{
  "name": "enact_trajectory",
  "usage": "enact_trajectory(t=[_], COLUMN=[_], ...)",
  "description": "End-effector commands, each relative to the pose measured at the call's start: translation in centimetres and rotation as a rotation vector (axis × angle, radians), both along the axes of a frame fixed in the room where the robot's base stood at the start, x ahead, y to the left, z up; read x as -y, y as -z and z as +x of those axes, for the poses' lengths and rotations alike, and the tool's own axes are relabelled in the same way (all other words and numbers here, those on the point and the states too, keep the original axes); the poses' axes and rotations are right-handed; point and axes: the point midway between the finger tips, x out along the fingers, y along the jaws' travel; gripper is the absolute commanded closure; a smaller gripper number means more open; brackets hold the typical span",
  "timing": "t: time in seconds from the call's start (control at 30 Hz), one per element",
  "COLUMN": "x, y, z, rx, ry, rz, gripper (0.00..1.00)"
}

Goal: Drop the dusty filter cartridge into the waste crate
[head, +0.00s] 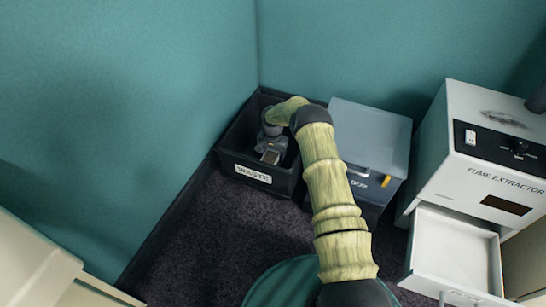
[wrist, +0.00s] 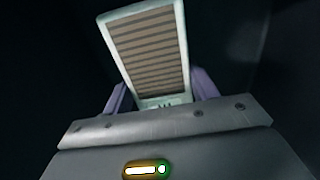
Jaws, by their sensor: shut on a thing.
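The waste crate (head: 252,175) is a black open box with a white WASTE label, standing in the corner in the head view. My gripper (head: 271,153) points down into its opening. In the wrist view my gripper (wrist: 158,100) is shut on the filter cartridge (wrist: 148,52), a pale-framed panel with brown-grey pleats. The cartridge sits tilted between the two purple-grey fingers. It also shows small at the fingertips in the head view (head: 270,157). Dark surroundings in the wrist view hide how far it is from the crate floor.
A grey-lidded box (head: 370,130) stands right beside the crate. A white fume extractor (head: 490,150) with an open, empty-looking drawer (head: 452,250) stands at the right. Teal walls close in behind and left of the crate. Dark carpet (head: 200,245) is clear in front.

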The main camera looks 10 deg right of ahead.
Motion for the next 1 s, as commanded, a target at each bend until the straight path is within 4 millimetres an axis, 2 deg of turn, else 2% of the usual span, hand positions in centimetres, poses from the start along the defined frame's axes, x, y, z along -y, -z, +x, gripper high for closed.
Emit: enact_trajectory(t=[0.73, 0.77, 0.8, 0.87, 1.0], x=[0.0, 0.0, 0.0, 0.0, 0.0], y=[1.0, 1.1, 1.1, 1.1, 1.1], z=[0.1, 0.0, 0.0, 0.0, 0.0], rx=[0.002, 0.001, 0.001, 0.001, 0.001], ry=[0.000, 0.000, 0.000, 0.000, 0.000], rz=[0.000, 0.000, 0.000, 0.000, 0.000], gripper=[0.69, 0.36, 0.28, 0.20, 0.20])
